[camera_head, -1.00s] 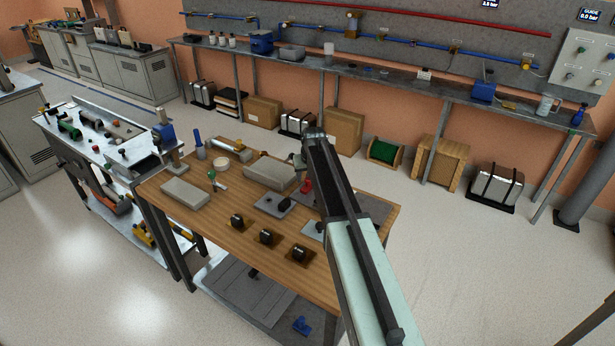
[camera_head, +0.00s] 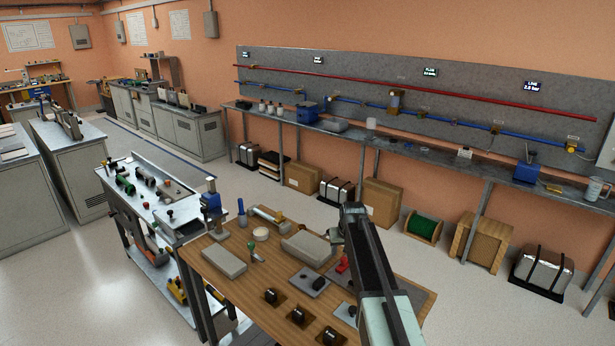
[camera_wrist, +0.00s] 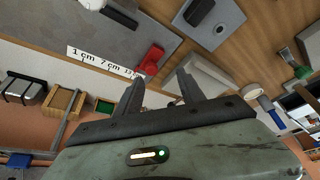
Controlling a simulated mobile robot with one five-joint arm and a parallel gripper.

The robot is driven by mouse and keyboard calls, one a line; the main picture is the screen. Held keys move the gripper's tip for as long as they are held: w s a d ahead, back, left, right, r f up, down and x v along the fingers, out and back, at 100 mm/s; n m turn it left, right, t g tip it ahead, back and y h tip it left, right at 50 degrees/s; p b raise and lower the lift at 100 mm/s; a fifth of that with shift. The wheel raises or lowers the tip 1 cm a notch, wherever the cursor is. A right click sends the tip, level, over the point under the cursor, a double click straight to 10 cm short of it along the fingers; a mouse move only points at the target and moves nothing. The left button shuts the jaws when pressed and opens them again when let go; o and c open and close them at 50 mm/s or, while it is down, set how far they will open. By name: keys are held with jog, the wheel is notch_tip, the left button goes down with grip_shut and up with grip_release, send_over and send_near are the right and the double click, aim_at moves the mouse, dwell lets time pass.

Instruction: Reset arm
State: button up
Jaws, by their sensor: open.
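My arm (camera_head: 375,270) rises from the bottom of the head view and reaches over the right part of the wooden workbench (camera_head: 255,292). In the wrist view my gripper (camera_wrist: 160,88) shows two dark fingers spread apart with nothing between them. A red part (camera_wrist: 150,60) lies on the bench's grey mat just beyond the fingers, apart from them; in the head view it shows as a small red thing (camera_head: 342,264) beside my arm. In the head view my gripper's fingertips are hidden behind my arm.
The bench holds a grey block (camera_head: 223,261), a larger grey case (camera_head: 308,247) and several black knobs near its front edge. A metal cart (camera_head: 150,205) with tools stands to the left. A long wall shelf (camera_head: 420,155) runs behind.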

jog(key=s+a+f+g, duration=0.1)
jog(key=s+g, duration=0.1)
jog(key=s, duration=1.3)
jog(key=s+a+g, duration=0.1)
jog(key=s+g, duration=0.1)
jog(key=s, duration=1.4)
jog(key=shift+a+f+g, duration=0.3)
jog(key=shift+a+f, duration=0.05)
jog(key=shift+a, duration=0.05)
